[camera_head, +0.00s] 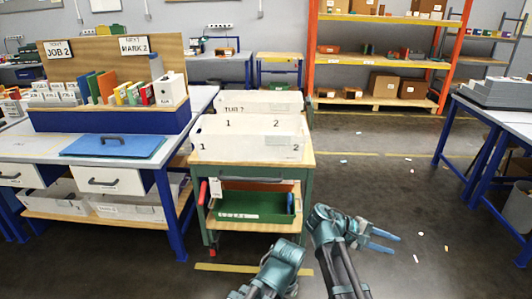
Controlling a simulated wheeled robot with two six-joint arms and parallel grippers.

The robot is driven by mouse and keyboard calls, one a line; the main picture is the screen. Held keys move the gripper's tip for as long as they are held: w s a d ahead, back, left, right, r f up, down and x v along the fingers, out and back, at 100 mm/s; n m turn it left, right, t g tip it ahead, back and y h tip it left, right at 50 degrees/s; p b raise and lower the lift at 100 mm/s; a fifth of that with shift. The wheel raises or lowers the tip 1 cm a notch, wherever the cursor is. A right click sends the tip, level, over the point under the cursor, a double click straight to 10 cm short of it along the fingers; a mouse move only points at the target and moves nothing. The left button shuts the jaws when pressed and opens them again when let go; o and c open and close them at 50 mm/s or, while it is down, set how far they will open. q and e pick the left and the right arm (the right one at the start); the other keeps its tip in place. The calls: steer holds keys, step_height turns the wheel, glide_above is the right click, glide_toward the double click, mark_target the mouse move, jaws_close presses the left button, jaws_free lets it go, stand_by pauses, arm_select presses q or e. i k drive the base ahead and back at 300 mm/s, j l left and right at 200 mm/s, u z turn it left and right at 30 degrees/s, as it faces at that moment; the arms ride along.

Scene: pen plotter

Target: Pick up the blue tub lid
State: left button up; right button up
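The blue tub lid (114,145) is a flat blue panel with a dark handle on top. It lies flat on the grey top of the workbench at the left, near its front edge, below the blue rack. My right gripper (384,241) is low over the floor, right of the green cart, far from the lid. Its two blue fingers are apart with nothing between them. My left gripper (241,293) is at the bottom edge of the view, mostly cut off and turned away. It is also well away from the lid, and its fingers cannot be made out.
The workbench (50,146) has drawers and blue legs. The green cart (308,195) beside it holds white tubs (248,149) on top and a green tray (253,206) below. Open floor lies right of the cart, with small scraps (416,258). A blue-legged table (510,117) stands far right.

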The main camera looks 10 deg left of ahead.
mark_target(125, 145)
steer(key=j+u, duration=0.2)
steer(key=u, duration=0.15)
steer(key=i+j+u, duration=0.15)
steer(key=u, duration=0.15)
steer(key=i+j+u, duration=0.5)
steer(key=i+j, duration=1.25)
steer(key=i+j+u, duration=0.15)
steer(key=i+j, duration=0.75)
steer(key=i, duration=0.15)
